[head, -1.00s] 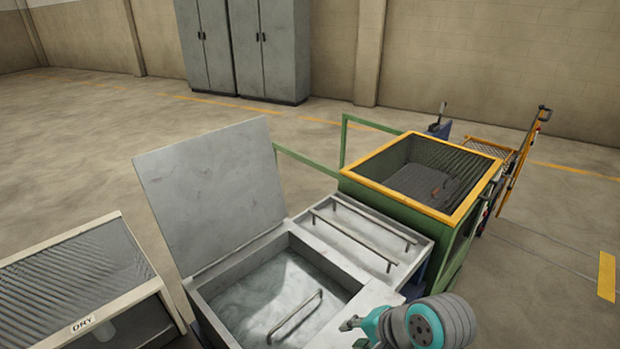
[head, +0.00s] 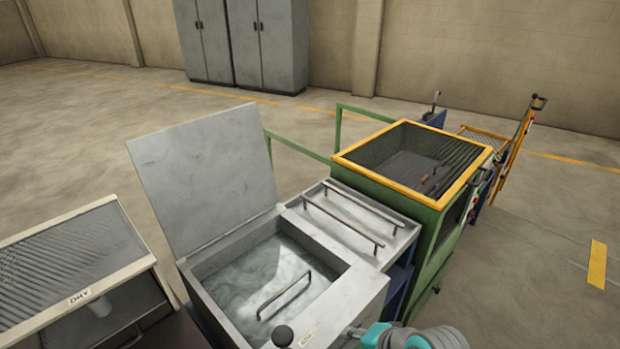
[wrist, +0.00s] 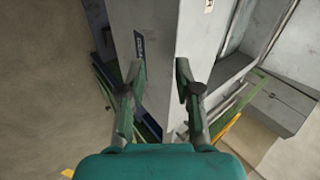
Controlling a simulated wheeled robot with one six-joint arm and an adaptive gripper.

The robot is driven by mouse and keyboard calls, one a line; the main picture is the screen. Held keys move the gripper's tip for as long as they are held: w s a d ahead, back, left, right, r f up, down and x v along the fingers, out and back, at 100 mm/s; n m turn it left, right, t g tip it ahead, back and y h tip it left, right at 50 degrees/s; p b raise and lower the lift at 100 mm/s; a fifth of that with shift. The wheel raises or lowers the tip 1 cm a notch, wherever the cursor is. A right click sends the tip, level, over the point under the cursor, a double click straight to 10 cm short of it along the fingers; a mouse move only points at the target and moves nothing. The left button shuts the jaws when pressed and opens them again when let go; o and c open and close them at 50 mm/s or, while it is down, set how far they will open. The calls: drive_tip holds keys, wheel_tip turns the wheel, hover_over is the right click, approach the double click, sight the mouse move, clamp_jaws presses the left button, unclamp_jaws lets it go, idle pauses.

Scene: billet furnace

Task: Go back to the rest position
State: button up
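My gripper (wrist: 158,78) is open in the wrist view, its two dark fingers well apart with nothing between them. Beyond the fingers is the corner of the grey tank (wrist: 160,30), with a dark label on its side. In the head view my teal and grey wrist (head: 400,338) is at the bottom edge, by the front right corner of the tank; the fingers are mostly cut off there.
The tank's lid (head: 205,180) stands open; a bar handle (head: 285,295) shows over its liquid. A green bin with a yellow rim (head: 400,192) stands right of it, a "DRY" rack (head: 120,262) left. Grey cabinets (head: 245,45) stand behind.

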drive_tip(key=s+d+f+n+t+h, duration=0.1)
drive_tip(key=s+d+f+t, duration=0.15)
drive_tip(key=s+f, duration=0.4)
drive_tip(key=s+d+f+n+t+h, duration=0.2)
drive_tip(key=s+d+f, duration=0.15)
drive_tip(key=s, duration=0.65)
drive_tip(key=s+d+r+n+t, duration=0.1)
drive_tip(key=s+r+n+t, duration=0.1)
drive_tip(key=s+r, duration=0.3)
drive_tip(key=s+d+r+n+t+h, duration=0.1)
drive_tip(key=s+r, duration=0.4)
drive_tip(key=s, duration=0.7)
drive_tip(key=d+n+t, duration=0.1)
drive_tip(key=n, duration=0.1)
drive_tip(key=shift+n+h, duration=0.3)
drive_tip(key=shift+r, duration=0.1)
